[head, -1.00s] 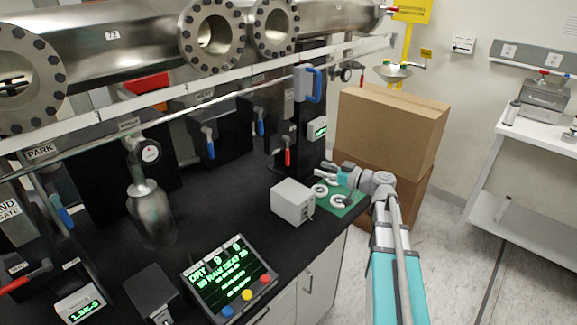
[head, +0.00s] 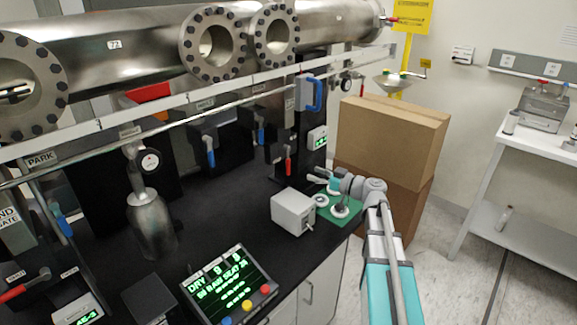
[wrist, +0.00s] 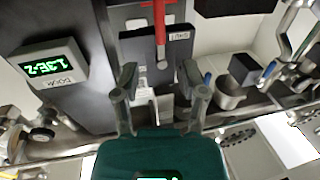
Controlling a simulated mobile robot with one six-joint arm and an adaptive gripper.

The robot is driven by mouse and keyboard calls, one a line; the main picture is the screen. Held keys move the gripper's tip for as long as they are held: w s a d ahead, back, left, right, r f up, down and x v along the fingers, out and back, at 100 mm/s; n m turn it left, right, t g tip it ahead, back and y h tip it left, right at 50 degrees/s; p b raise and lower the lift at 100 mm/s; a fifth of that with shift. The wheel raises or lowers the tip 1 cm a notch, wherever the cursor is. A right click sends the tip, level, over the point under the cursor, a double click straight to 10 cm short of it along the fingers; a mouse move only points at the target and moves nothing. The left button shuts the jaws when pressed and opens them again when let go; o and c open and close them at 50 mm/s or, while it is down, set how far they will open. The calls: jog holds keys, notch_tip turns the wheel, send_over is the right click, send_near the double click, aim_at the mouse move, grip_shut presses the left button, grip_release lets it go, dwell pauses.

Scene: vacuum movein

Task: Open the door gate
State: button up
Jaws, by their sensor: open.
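The door gate is the dark unit (head: 309,112) at the far right end of the black bench in the head view. A red lever (head: 289,166) hangs on its lower front. In the wrist view the red lever (wrist: 160,25) stands ahead of the fingers, beside a plate reading SHUT (wrist: 180,36). A green-lit display (wrist: 48,67) has a small label that seems to read DOOR. My gripper (wrist: 160,95) is open and empty, with the lever beyond and between its fingertips, apart from it. In the head view my gripper (head: 318,178) is small, just right of the lever.
A grey box (head: 293,212) and a green mat (head: 350,217) with white rings lie below my gripper. Stacked cardboard boxes (head: 390,135) stand behind my arm. A steel pipe with flanges (head: 120,35) and a rail run above the bench. A control panel (head: 228,285) sits in front.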

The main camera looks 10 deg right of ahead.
aim_at(288, 165)
jog(key=x, duration=1)
jog(key=shift+w+a, duration=0.15)
jog(key=shift+a, duration=0.05)
grip_shut()
